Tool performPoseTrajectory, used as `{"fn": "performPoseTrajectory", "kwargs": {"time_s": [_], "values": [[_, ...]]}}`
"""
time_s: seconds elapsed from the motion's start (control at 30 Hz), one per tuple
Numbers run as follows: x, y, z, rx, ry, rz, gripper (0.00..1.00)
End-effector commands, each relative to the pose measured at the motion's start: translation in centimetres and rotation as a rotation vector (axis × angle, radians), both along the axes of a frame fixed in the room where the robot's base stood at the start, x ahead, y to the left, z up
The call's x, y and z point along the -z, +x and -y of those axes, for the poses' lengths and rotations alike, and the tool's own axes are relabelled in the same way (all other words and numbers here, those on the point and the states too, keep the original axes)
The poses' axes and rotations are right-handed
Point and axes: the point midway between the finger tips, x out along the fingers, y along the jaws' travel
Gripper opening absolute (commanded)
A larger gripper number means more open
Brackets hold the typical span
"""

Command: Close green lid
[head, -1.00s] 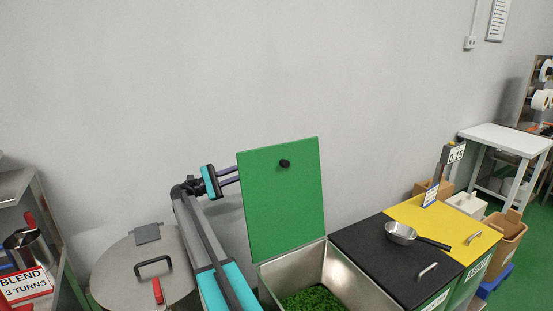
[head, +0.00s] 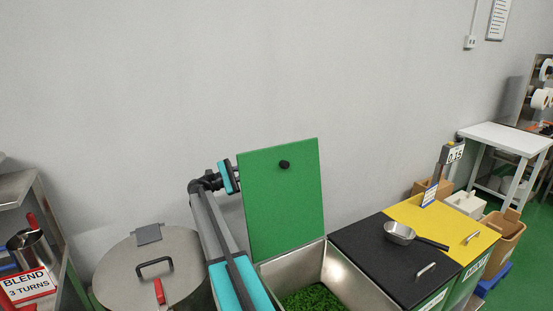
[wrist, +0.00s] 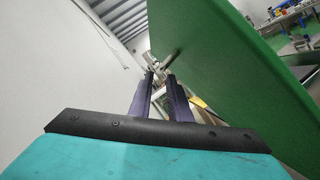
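The green lid (head: 280,205) stands open and nearly upright at the back of a metal bin (head: 338,268), with a black knob (head: 284,165) on the face toward me. Green leaf material (head: 312,298) lies in the bin. My gripper is at the lid's left edge in the head view, with its fingertips hidden behind the lid on the wall side. In the wrist view the lid (wrist: 235,60) fills the right side, beside my gripper (wrist: 159,75). The two fingers are a narrow gap apart with nothing seen between them. Contact with the lid cannot be told.
A black lid (head: 385,250) with a metal pan (head: 400,233) on it and a yellow lid (head: 440,226) are shut to the right. A round metal drum lid (head: 150,275) is to the left. The grey wall (head: 130,110) is close behind.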

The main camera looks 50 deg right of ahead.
Motion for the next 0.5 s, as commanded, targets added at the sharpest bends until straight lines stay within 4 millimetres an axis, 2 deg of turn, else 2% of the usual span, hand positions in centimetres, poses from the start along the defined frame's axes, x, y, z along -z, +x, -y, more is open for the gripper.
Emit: {"fn": "performPoseTrajectory", "kwargs": {"time_s": [0.3,0.5], "values": [[-1.5,-2.5,3.7,0.002,0.0,0.0,0.17],[-1.9,-3.5,5.3,0.001,0.0,0.0,0.17]]}}
